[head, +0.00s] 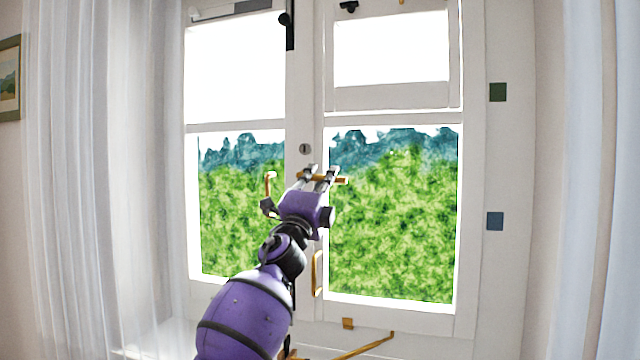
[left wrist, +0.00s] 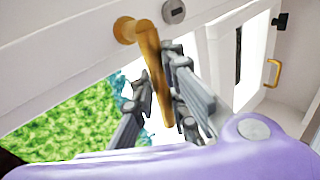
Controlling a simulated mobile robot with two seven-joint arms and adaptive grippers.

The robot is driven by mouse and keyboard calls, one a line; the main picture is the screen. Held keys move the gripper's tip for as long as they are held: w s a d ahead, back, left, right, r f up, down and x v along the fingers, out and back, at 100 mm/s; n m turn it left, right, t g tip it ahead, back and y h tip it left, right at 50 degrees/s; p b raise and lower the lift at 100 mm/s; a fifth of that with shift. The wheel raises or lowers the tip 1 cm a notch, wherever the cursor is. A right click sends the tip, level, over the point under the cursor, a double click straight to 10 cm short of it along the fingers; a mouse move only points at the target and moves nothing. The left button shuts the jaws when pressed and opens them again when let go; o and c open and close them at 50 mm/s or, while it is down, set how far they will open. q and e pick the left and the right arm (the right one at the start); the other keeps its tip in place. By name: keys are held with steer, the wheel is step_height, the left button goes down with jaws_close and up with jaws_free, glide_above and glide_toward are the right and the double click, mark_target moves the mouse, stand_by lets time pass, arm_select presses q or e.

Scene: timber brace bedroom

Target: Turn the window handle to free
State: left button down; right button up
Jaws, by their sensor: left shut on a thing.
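The brass window handle (head: 342,181) lies about level across the middle of the white window frame in the head view. My left gripper (head: 320,176) is on it, with its fingers closed around the bar. In the left wrist view the handle (left wrist: 148,45) runs from its round base on the white frame down between the fingers of my left gripper (left wrist: 160,88). The fingers hide part of the bar. My right gripper is in neither view.
A brass pull (head: 317,272) sits lower on the frame, and another brass handle (head: 268,186) is left of my gripper. A brass stay (head: 365,346) lies near the sill. A round lock (head: 305,148) is above the handle. Sheer curtains (head: 70,180) hang at both sides.

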arm_select(q)
steer(key=shift+r+n+t+y, duration=0.2)
steer(key=shift+n+t+y, duration=0.1)
steer(key=shift+n+y, duration=0.6)
steer(key=shift+r+n, duration=0.1)
steer(key=shift+n, duration=0.2)
steer(key=c, duration=1.7)
jaws_free()
steer(key=shift+c, duration=0.2)
steer(key=v, duration=1.2)
